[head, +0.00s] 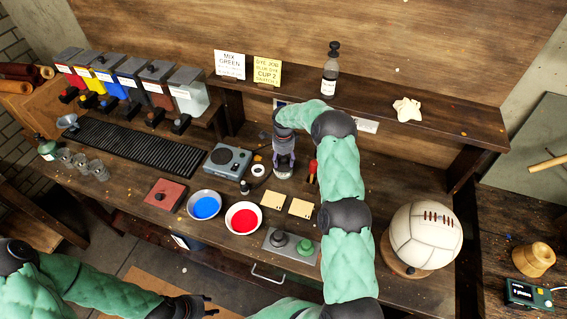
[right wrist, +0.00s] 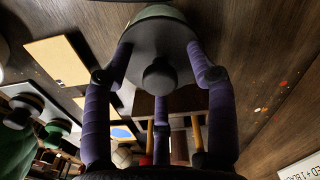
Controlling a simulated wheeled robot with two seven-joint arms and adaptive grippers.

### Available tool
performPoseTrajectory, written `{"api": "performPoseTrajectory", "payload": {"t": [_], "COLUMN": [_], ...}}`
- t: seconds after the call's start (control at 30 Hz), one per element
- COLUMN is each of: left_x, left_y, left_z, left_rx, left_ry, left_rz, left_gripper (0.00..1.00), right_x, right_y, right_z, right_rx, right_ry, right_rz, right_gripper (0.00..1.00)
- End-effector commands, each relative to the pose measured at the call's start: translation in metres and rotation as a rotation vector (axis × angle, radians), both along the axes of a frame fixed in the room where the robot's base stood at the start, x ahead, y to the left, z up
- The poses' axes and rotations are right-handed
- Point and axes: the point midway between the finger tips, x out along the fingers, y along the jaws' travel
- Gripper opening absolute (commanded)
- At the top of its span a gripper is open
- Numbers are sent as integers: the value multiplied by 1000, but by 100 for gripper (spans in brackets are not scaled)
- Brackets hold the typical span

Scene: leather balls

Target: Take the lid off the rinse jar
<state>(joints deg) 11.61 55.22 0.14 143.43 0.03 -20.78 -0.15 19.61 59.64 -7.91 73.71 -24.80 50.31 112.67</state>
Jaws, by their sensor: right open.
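The rinse jar, largely hidden in the head view, stands on the bench beneath my right gripper (head: 284,164). In the right wrist view its dark round lid (right wrist: 148,50) with a round knob (right wrist: 160,77) faces the camera, and a pale greenish rim (right wrist: 163,12) shows beyond it. The purple fingers of my right gripper (right wrist: 160,62) are open and reach down on both sides of the lid; I cannot tell whether they touch it. My left gripper (head: 208,305) is low at the front, away from the jar; its jaw state is unclear.
Left of the jar is a grey-blue device (head: 227,160). In front are a blue dye bowl (head: 205,207), a red dye bowl (head: 243,218), two pale squares (head: 273,200) and a tray with stamps (head: 271,247). A white ball (head: 425,236) stands right of my right arm.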

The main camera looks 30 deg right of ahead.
Motion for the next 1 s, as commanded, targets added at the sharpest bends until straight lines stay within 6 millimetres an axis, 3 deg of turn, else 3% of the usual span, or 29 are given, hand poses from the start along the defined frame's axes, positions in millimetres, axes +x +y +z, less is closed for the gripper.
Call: {"api": "performPoseTrajectory", "payload": {"t": [0.13,0.33,0.77,1.0], "left_x": [0,0,0,0], "left_y": [0,0,0,0], "left_z": [0,0,0,-3], "left_rx": [0,0,0,0], "left_ry": [0,0,0,0], "left_rz": [0,0,0,0], "left_gripper": [40,40,40,40], "right_x": [0,0,0,1], "right_y": [0,0,0,0], "right_z": [0,0,2,22], "right_rx": [0,0,0,-1], "right_ry": [-1,0,0,-4], "right_rz": [0,0,0,-1], "right_gripper": [58,6,6,6]}}
